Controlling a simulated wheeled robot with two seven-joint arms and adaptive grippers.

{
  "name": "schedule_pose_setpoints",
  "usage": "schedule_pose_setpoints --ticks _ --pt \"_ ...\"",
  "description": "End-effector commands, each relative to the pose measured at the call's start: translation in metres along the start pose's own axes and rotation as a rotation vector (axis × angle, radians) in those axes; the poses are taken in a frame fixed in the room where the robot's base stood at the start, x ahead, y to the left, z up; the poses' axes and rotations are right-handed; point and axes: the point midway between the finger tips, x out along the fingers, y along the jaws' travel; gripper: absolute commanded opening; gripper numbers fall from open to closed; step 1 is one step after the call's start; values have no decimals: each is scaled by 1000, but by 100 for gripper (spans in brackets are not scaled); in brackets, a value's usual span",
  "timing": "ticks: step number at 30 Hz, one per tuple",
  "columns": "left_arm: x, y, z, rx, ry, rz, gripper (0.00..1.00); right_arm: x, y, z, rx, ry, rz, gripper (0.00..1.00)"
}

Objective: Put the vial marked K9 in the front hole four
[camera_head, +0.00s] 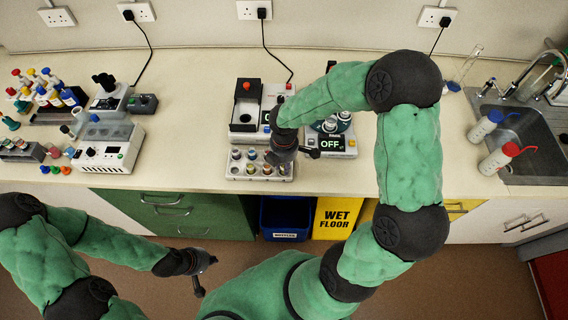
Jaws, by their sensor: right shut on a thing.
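A pale rack (235,171) with several small vials in its holes stands at the front edge of the bench. The vials have caps of differing colours, and no K9 mark or hole number can be read at this size. My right gripper (274,158) points down over the right part of the rack and is shut on a vial, mostly hidden by the fingers. I cannot tell whether that vial is in a hole or just above it. My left gripper (207,276) is open and empty, low in front of the bench.
A device reading OFF (331,144) stands right of the rack, and a black-topped device (246,104) behind it. Bottle racks and a white instrument (105,152) are at left. Bench between instrument and rack is clear.

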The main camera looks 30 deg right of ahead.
Motion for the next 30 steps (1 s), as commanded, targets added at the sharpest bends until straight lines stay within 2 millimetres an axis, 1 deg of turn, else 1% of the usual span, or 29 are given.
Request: schedule_pose_setpoints --ticks 5,6,8,17,20,23,25,30 --pt "4 -2 0 0 0 0 0 6 0 0 0 0 -1 1" --pt "4 -1 0 0 0 0 0 6 0 0 0 0 -1 32" --pt "3 -1 0 0 0 0 0 5 0 0 0 0 -1 47" --pt "3 -1 0 0 0 0 0 5 0 0 0 0 -1 47" --pt "1 0 0 0 0 0 0 2 0 0 0 0 0 47" --pt "-4 1 0 0 0 0 0 -8 1 0 1 0 2 47" --pt "-6 2 0 0 0 0 0 -19 1 0 1 0 3 47" --pt "-13 5 0 0 0 0 0 -54 1 0 0 0 3 47"
